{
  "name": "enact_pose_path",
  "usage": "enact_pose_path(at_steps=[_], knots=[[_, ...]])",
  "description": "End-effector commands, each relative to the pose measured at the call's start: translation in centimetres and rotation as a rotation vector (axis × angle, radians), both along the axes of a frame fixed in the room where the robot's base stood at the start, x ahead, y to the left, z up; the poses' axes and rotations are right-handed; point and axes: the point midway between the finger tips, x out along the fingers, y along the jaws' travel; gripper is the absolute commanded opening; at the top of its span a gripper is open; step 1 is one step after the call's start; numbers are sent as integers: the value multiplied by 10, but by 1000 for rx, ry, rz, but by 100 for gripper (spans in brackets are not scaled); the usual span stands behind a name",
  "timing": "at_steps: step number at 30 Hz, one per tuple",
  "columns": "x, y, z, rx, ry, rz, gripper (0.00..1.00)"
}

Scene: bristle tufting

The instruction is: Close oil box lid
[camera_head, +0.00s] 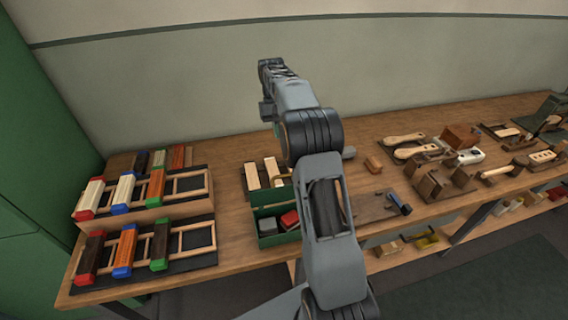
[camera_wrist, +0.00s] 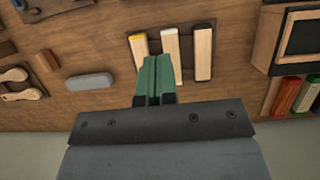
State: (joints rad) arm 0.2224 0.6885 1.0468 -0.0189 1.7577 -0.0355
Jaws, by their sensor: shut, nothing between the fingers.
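I cannot tell for sure which thing is the oil box. A dark brown wooden piece with raised sides (camera_head: 428,185) stands toward the table's front right and may be an open box. A dark green thing (camera_head: 553,108) at the far right end is too small to make out. My gripper (camera_wrist: 156,62) is shut and empty, its green fingers side by side in the wrist view. It is above the table near three pale wooden blocks (camera_wrist: 203,52), far from both of those things. In the head view my arm mostly hides it.
A green open box (camera_head: 266,237) with a red and a grey block stands at the front. Racks of coloured-end blocks (camera_head: 143,213) fill the left. A grey oval piece (camera_wrist: 90,82) lies near the gripper. Several wooden tools crowd the right. A wall runs behind the table.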

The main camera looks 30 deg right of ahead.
Motion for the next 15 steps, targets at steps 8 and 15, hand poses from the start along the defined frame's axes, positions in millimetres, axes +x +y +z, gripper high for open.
enact_pose_path(at_steps=[8,15], knots=[[-20,3,-52,0,2,0,0],[-40,7,-77,-1,-2,-1,0]])
